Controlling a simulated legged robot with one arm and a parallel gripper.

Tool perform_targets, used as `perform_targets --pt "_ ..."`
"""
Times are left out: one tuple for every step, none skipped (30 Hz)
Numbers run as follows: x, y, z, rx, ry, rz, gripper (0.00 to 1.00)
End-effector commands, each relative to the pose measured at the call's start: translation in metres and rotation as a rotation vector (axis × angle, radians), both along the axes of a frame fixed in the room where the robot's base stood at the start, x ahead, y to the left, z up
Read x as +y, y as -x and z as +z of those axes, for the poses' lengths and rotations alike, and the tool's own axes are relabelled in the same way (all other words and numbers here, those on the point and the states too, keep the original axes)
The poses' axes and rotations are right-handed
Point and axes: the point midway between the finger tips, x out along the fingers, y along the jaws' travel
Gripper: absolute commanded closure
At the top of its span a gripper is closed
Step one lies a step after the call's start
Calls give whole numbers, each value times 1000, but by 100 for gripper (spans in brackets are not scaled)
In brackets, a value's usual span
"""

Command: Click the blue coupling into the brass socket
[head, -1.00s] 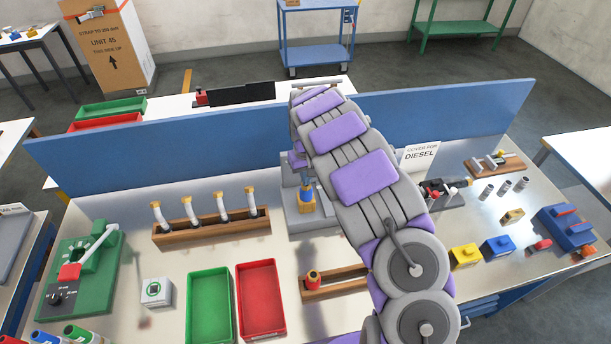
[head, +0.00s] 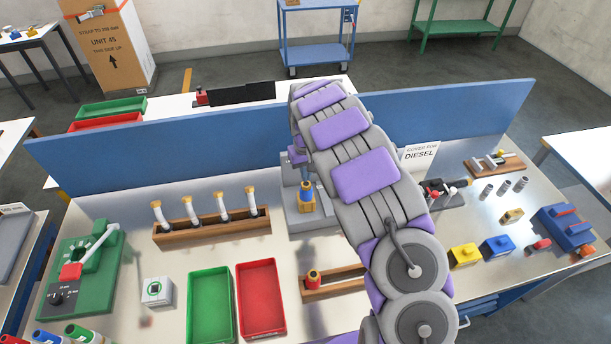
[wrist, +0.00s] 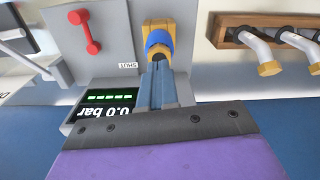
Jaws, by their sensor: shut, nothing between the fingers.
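The blue coupling (head: 306,188) sits at the brass socket (head: 307,203) on the grey stand at the bench's middle. In the wrist view the coupling (wrist: 159,41) shows as a blue ring against the brass socket (wrist: 158,26). I cannot tell from the pictures whether it is fully clicked in. My gripper (wrist: 158,66) is shut and empty, its fingers pointing at the coupling from just behind it. The tips overlap the coupling's near end in this view, so any small gap is hard to judge.
Beside the socket are a red lever (wrist: 84,32), a "SHUT" label (wrist: 128,65) and a display (wrist: 108,104) reading 0.0 bar. A wooden rack (head: 212,231) of hoses stands left. Green (head: 209,272) and red (head: 243,325) trays lie in front. A blue panel (head: 170,146) runs behind.

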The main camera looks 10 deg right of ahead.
Motion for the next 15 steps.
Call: perform_targets --pt "0 0 3 -1 0 0 100" --pt "0 0 4 0 0 0 100" --pt "0 0 5 -1 0 0 100" --pt "0 0 5 -1 0 0 100" --pt "0 -1 7 -1 0 0 100" --pt "0 -1 9 -2 0 0 100" --pt "0 -1 12 -3 0 0 100" --pt "0 -2 16 -4 -1 0 100" --pt "1 -2 22 -6 0 1 100" --pt "1 -2 28 -8 1 2 100" --pt "1 -2 34 -8 1 2 100" --pt "1 -2 42 -8 1 2 100" --pt "1 -2 49 -8 1 2 100" --pt "1 -2 56 -9 1 2 100" --pt "1 -2 65 -10 0 0 100"
